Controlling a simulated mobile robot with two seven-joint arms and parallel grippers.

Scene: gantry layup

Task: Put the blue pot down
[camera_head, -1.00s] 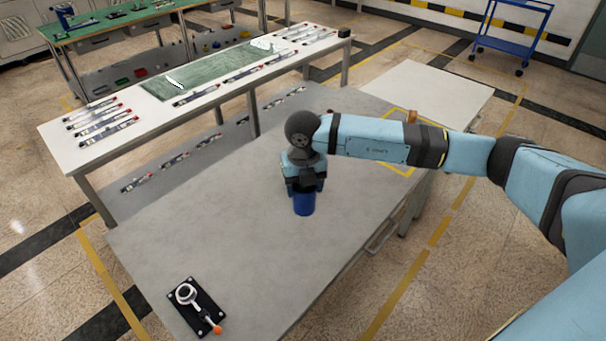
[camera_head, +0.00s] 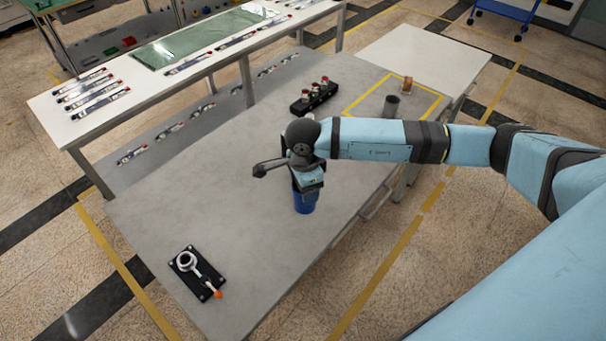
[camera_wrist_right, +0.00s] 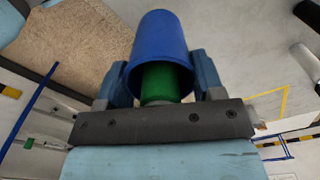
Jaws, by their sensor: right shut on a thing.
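The blue pot (camera_head: 304,202) is below my right gripper (camera_head: 306,184), over the right side of the grey table (camera_head: 215,190). In the right wrist view the blue pot (camera_wrist_right: 160,35) sits between the two fingers of my right gripper (camera_wrist_right: 160,78), which is shut on it. A green cylindrical thing (camera_wrist_right: 160,82) shows in the pot's open mouth. I cannot tell whether the pot's base touches the table. My left gripper is not in view.
A black fixture (camera_head: 195,273) with a ring and orange-tipped lever lies at the near left. A black holder (camera_head: 314,98) with red-topped items stands behind the arm. A grey cup (camera_head: 391,106) stands by the yellow outline (camera_head: 356,112). The table's left middle is clear.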

